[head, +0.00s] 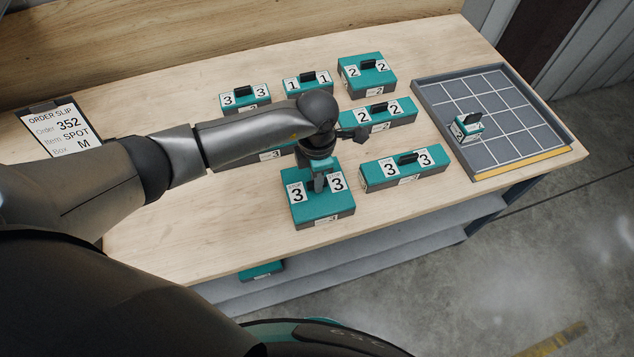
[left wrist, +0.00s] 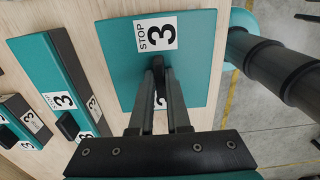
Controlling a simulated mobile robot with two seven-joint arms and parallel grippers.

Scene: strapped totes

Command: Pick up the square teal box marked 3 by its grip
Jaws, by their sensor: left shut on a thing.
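The square teal box marked 3 (head: 318,211) is near the front edge of the wooden table, with a white 3 label on either side of its grip. It also shows in the left wrist view (left wrist: 195,62), where one label reads STOP 3. My left gripper (head: 319,184) is above the middle of the box, pointing down. In the left wrist view its two fingers (left wrist: 159,70) are closed on the black grip, which is mostly hidden between them. I cannot tell whether the box's base touches the table. My right gripper is not in view.
A long teal box marked 3 (head: 405,172) lies close to the right. Several other teal boxes stand behind, one partly hidden by my arm. A grey gridded tray (head: 440,97) at the right holds a small teal box (head: 468,129). An order slip (head: 58,133) lies at left.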

